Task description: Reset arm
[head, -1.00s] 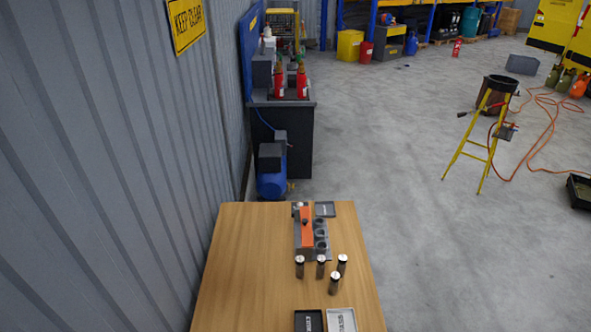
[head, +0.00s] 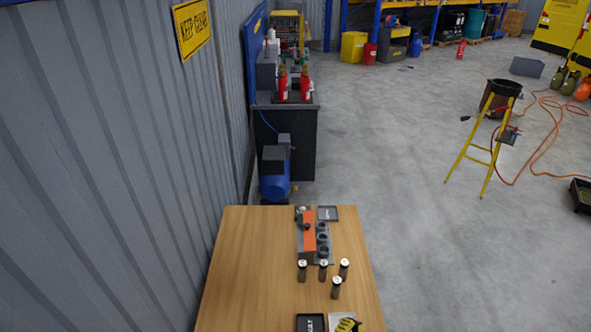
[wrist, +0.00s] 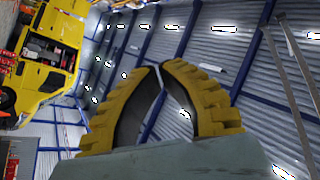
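My gripper (wrist: 160,68) has two yellow ribbed fingers with dark inner pads. In the wrist view the fingertips meet or almost meet, with nothing held between them. The wrist view looks up at the ceiling and walls, not at the table. The rest of my arm is out of view.
The wooden table (head: 250,270) holds an orange-and-grey fixture (head: 309,238), several metal cylinders (head: 323,270), a dark tray (head: 310,323) at the near edge and another tray (head: 327,213) at the back. The table's left part is clear. A corrugated wall (head: 110,180) stands at left.

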